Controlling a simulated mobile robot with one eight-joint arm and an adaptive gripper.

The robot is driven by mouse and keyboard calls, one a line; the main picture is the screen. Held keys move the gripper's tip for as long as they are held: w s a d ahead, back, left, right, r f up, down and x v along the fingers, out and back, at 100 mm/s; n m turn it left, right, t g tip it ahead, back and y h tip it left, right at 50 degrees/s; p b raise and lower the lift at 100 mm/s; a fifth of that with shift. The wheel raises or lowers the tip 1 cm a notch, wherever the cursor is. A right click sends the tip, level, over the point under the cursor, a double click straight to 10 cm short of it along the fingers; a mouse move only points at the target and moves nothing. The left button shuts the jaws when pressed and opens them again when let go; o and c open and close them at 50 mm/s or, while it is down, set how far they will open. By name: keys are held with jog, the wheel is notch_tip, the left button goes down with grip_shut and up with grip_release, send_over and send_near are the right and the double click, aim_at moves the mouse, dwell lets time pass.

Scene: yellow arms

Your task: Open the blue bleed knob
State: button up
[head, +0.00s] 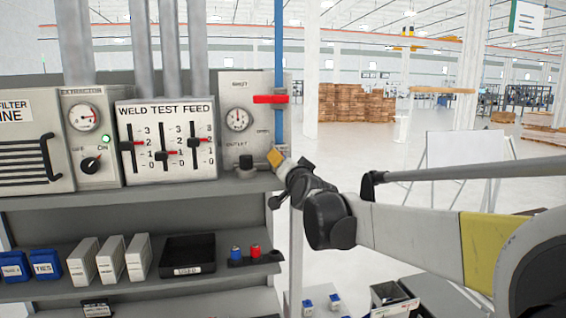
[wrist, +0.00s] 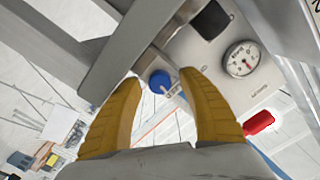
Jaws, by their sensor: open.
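The blue bleed knob (wrist: 159,82) shows in the wrist view as a small round cap beside the panel with the gauge. It appears between the two yellow fingertips of my gripper (wrist: 162,76), which are spread apart with nothing held. Whether the fingers are level with the knob or short of it I cannot tell. In the head view my gripper (head: 276,156) is at the lower right corner of the grey gauge panel (head: 257,137), and the knob is hidden there behind it.
The panel carries a round gauge (head: 238,119) and a red handle (head: 271,99) by a blue vertical pipe (head: 279,50). A slider panel (head: 168,141) is to the left. Shelves below hold a black tray (head: 188,254) and small bins. The floor to the right is open around a whiteboard (head: 466,147).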

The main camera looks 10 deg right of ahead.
jog(key=s, duration=1.1)
jog(key=shift+s, duration=0.2)
